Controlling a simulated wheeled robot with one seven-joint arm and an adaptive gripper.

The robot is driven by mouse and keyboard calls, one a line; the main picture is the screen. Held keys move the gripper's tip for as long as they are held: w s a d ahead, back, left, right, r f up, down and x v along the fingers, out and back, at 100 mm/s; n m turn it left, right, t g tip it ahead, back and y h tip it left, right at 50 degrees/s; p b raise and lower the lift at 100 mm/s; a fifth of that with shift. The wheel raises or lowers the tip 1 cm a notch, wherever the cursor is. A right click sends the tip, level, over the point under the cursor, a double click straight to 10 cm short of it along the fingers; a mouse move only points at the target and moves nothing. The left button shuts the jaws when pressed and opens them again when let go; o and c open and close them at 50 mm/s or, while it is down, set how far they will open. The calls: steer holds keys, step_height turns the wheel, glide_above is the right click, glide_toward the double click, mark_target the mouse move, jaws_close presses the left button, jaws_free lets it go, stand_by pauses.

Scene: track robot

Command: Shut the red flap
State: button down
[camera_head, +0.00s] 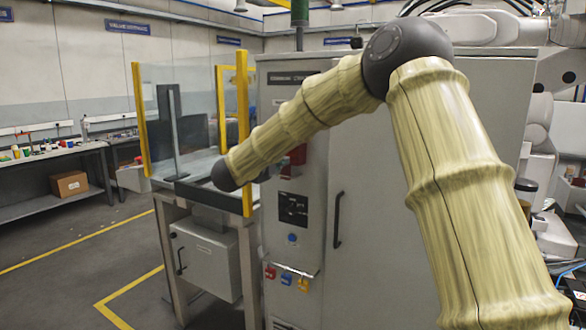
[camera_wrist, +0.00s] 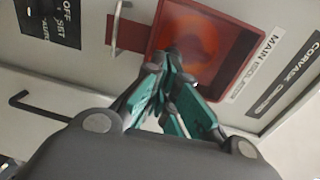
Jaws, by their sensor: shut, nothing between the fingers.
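In the wrist view, a red square-framed fixture (camera_wrist: 252,42) with a glossy orange-red middle is on the grey cabinet, beside a label starting "MAIN". A darker red piece (camera_wrist: 126,34) adjoins it on the left. I cannot tell which part is the flap or how far it stands open. In the head view, red parts (camera_head: 298,154) show on the cabinet front, partly behind my arm. My gripper (camera_wrist: 172,54) has teal fingers, shut and empty, with the tips over the fixture's lower left edge. Contact cannot be judged. The head view does not show the fingers.
The cabinet (camera_head: 375,215) has a long dark door handle (camera_head: 337,220) and small coloured padlocks (camera_head: 287,278). A clear guard with yellow posts (camera_head: 139,118) stands left of it. A workbench (camera_head: 50,160) is at far left. Floor lies open between them.

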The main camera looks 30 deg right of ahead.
steer(key=shift+w+d+f+t+h+b, duration=0.15)
steer(key=shift+w+d+f+h+b, duration=0.15)
steer(key=shift+b, duration=0.3)
steer(key=shift+w+d+f+t+h+b, duration=0.1)
steer(key=shift+f+t+h+b, duration=0.1)
steer(key=shift+f+b, duration=0.3)
steer(key=shift+r, duration=0.2)
steer(key=b+v, duration=0.3)
steer(key=v, duration=1.1)
steer(key=shift+r, duration=0.2)
